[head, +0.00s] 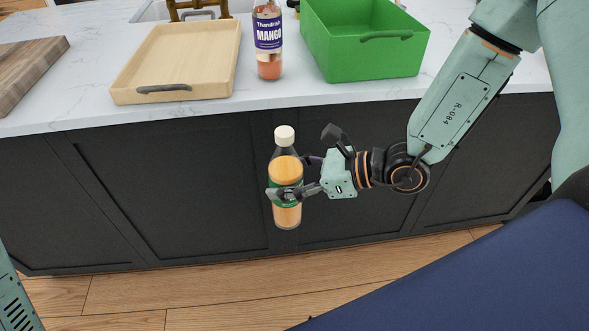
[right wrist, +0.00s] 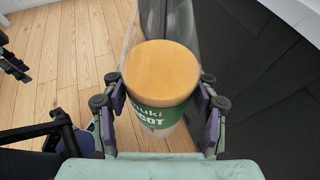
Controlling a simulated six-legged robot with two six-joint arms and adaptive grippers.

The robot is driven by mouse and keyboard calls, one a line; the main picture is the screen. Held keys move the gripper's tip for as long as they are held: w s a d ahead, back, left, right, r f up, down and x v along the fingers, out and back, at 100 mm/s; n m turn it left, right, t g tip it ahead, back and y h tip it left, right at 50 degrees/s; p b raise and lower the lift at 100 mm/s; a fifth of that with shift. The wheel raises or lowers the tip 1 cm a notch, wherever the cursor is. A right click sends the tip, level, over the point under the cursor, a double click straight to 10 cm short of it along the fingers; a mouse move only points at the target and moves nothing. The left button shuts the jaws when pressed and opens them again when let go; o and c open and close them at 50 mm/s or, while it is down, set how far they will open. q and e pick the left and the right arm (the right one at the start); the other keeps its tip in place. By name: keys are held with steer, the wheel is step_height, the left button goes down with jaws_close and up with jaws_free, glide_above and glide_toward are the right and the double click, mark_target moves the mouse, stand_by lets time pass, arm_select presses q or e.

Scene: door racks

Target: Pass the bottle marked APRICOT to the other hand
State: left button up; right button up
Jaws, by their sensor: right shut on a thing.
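The apricot bottle (head: 286,168) is clear with a white cap, orange contents and a green label. It is upright in the air in front of the dark cabinets. My right gripper (head: 288,192) is shut around its lower half from the right. In the right wrist view the bottle (right wrist: 160,75) stands between the two fingers of the gripper (right wrist: 162,110); its green label partly shows "COT". Part of my left arm (head: 14,295) shows at the lower left of the head view. A dark mechanical part at the left of the wrist view may be my left gripper; its jaws are unclear.
On the white counter (head: 60,113) stand a wooden tray (head: 122,92), a bottle marked MANGO (head: 268,45), a green crate (head: 372,66) and a wooden board (head: 25,70). Dark cabinets (head: 170,190) lie below, behind the held bottle. The air left of it is clear.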

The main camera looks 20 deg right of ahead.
steer(key=w+a+f, duration=0.4)
steer(key=a+f, duration=0.1)
steer(key=f, duration=0.3)
steer(key=w+a+f, duration=0.4)
steer(key=a+f, duration=0.2)
steer(key=f, duration=0.2)
steer(key=shift+w+a+m, duration=0.2)
steer(key=shift+m, duration=0.1)
steer(key=m+t+h, duration=0.3)
steer(key=shift+r+m+h, duration=0.1)
steer(key=shift+m+h, duration=0.3)
steer(key=shift+d, duration=0.1)
